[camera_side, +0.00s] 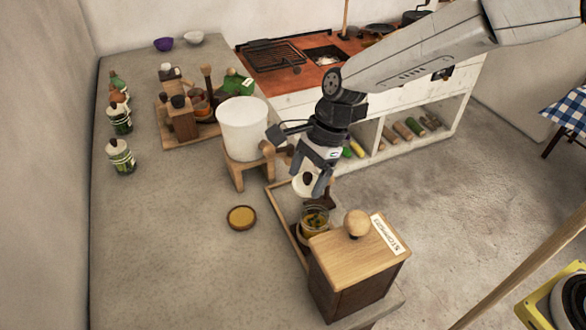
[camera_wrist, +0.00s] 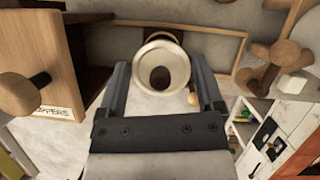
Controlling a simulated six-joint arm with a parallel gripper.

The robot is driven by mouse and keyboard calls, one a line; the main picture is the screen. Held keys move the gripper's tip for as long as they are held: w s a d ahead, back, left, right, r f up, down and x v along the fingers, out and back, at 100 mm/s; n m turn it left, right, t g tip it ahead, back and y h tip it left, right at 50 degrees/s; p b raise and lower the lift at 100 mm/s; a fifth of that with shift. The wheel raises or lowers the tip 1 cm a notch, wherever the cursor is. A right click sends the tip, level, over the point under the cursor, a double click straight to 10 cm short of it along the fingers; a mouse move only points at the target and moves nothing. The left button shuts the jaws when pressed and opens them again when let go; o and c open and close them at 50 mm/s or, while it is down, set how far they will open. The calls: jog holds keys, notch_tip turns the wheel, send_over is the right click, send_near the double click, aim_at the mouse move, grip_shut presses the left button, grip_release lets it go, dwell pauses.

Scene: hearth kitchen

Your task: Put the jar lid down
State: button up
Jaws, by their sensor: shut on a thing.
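My gripper (camera_side: 311,181) is shut on the jar lid (camera_side: 300,187), a cream disc with a dark knob, above the countertop. In the wrist view the lid (camera_wrist: 144,60) shows between the two fingers of my gripper (camera_wrist: 160,72), its round face with the dark middle toward the camera. A glass jar (camera_side: 315,222) with yellowish contents stands below the gripper in a shallow wooden-rimmed tray (camera_side: 284,222). The lid is apart from the jar in the side view. A small round yellow-brown disc with a dark rim (camera_side: 241,217) lies on the counter left of the tray.
A wooden box (camera_side: 345,265) with a round knob and a label stands right in front of the jar. A white pot (camera_side: 243,128) on a wooden stand (camera_side: 247,167) is behind. Several bottles (camera_side: 121,157) stand at left. The counter (camera_side: 165,240) is clear at front left.

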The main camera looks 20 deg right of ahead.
send_over(261, 257)
jog(key=d, duration=0.1)
notch_tip(261, 257, down, 8)
jog(key=shift+w+f, duration=0.1)
jog(key=shift+f, duration=0.1)
jog(key=shift+f, duration=4.85)
jog(key=shift+f, duration=0.2)
jog(key=o, duration=0.9)
jog(key=shift+o, duration=0.2)
jog(key=shift+r, duration=0.15)
jog(key=s+v, duration=0.1)
jog(key=v, duration=1.1)
jog(key=shift+w, duration=0.45)
